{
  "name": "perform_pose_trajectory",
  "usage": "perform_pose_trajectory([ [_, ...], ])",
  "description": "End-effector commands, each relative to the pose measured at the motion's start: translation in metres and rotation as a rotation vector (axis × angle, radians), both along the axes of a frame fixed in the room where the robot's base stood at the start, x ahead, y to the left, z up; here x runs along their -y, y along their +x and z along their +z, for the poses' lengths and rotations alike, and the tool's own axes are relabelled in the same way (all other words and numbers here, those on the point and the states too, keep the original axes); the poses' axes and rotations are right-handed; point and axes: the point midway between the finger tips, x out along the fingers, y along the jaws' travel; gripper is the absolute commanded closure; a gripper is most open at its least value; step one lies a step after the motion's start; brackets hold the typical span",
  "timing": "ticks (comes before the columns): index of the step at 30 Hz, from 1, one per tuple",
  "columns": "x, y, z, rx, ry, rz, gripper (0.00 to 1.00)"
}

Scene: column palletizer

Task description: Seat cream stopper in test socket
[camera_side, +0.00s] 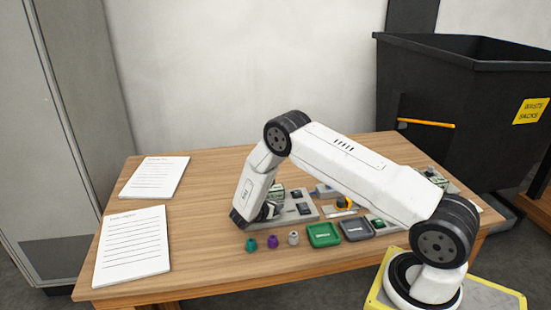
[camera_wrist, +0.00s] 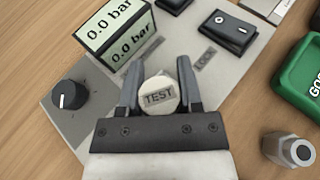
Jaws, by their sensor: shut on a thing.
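In the wrist view my gripper (camera_wrist: 158,88) is shut on the cream stopper (camera_wrist: 158,108), a round pale piece between the two dark fingers. The word TEST shows across it. The stopper is over the grey test fixture (camera_wrist: 85,125), near the fixture's near edge. The test socket is hidden under the stopper and gripper, and I cannot tell how deep the stopper sits. In the side view my gripper (camera_side: 267,212) is low at the left end of the fixture (camera_side: 301,216), and the stopper cannot be made out there.
The fixture carries a display (camera_wrist: 115,32) reading 0.0 bar, a black knob (camera_wrist: 68,95) and a black latch block (camera_wrist: 229,32). Teal (camera_side: 251,244), purple (camera_side: 272,242) and grey (camera_side: 293,238) stoppers stand in front. Green (camera_side: 323,235) and dark grey (camera_side: 356,230) trays are to the right.

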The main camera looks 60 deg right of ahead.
Motion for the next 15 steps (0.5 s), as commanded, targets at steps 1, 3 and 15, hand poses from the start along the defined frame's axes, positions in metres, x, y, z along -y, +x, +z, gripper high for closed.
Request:
perform_pose_trajectory([
  [1,0.0,0.0,-0.0007,0.0,0.0,0.0,1.0],
  [3,0.0,-0.0001,-0.0015,0.0,0.0,0.0,1.0],
  [15,0.0,-0.0001,-0.002,0.0,0.0,0.0,0.13],
])
